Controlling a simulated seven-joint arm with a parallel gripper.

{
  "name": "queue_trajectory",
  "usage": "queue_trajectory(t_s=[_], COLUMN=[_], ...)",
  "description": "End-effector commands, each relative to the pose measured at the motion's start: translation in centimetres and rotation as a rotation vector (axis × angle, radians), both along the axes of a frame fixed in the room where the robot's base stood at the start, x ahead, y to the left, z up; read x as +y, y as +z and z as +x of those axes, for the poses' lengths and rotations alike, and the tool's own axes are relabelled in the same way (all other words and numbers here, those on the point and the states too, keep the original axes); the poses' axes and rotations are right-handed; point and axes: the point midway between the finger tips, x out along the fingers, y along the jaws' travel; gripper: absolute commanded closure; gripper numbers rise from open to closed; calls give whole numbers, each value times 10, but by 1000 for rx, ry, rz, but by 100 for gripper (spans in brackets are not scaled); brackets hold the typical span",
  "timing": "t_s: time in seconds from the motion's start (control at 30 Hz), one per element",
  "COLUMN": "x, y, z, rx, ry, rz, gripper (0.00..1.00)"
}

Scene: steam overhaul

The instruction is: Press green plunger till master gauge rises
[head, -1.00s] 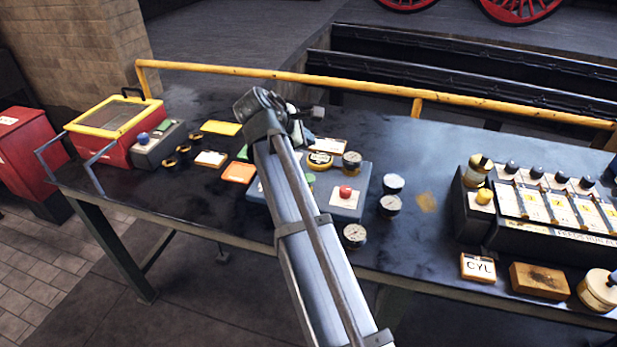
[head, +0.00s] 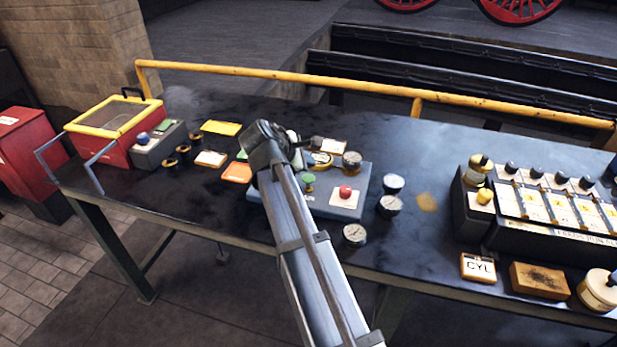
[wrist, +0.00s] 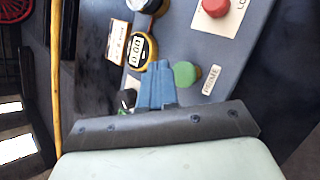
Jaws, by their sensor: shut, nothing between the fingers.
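The green plunger (head: 309,179) stands up from the blue-grey box (head: 338,211), left of a red button (head: 346,191). In the wrist view the green plunger (wrist: 186,74) is beside a "PRIME" label. My gripper (wrist: 158,68) is shut and empty; its tips appear just left of the plunger in that view. I cannot tell whether they touch it. A yellow-ringed display (wrist: 142,50) shows digits beyond the tips. A round dial (head: 352,160) stands at the box's back right. I cannot tell which is the master gauge; the dial's needle is too small to read.
Loose gauges (head: 390,205) lie right of the box, and another (head: 355,235) is at its front. A red bin with a yellow rim (head: 115,125) is at left. A black rack (head: 540,215) is at right. A yellow rail (head: 380,92) runs along the back.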

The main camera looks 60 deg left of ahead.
Motion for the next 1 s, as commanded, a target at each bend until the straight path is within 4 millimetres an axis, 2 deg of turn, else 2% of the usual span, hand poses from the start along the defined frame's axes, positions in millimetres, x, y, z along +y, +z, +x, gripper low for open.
queue_trajectory(t_s=[0.1,0.3,1.0], x=[0,0,0], y=[-10,-17,-18], z=[0,0,0], rx=[0,0,0], ry=[0,1,0], rz=[-1,-1,0], gripper=[100,100,100])
